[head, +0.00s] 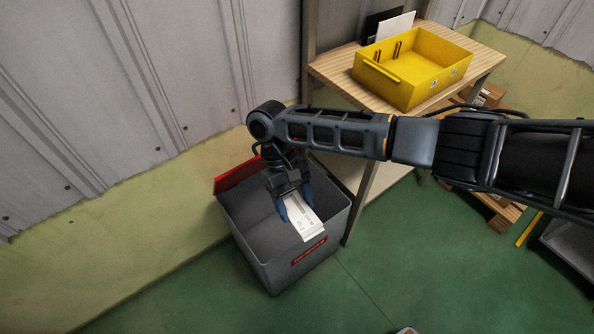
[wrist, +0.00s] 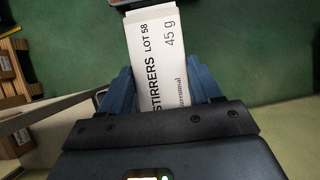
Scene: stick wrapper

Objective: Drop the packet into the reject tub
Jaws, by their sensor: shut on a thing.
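The packet is a white printed carton (head: 304,219) reading "STIRRERS LOT 58 45 g"; it also shows in the wrist view (wrist: 165,55). My gripper (head: 297,206) has its blue fingers shut on the packet, one on each side, also in the wrist view (wrist: 165,85). The reject tub (head: 257,239) is a grey open bin with a red label on its front and a red flap at the back left. In the head view the gripper and packet are over the tub's opening. I cannot tell how far below the rim the packet reaches.
A wooden table (head: 335,70) stands behind the tub to the right, bearing a yellow tray (head: 432,92). Wooden pallets and cartons (head: 493,208) lie on the floor at the right. A corrugated wall is behind. The green floor in front is mostly clear.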

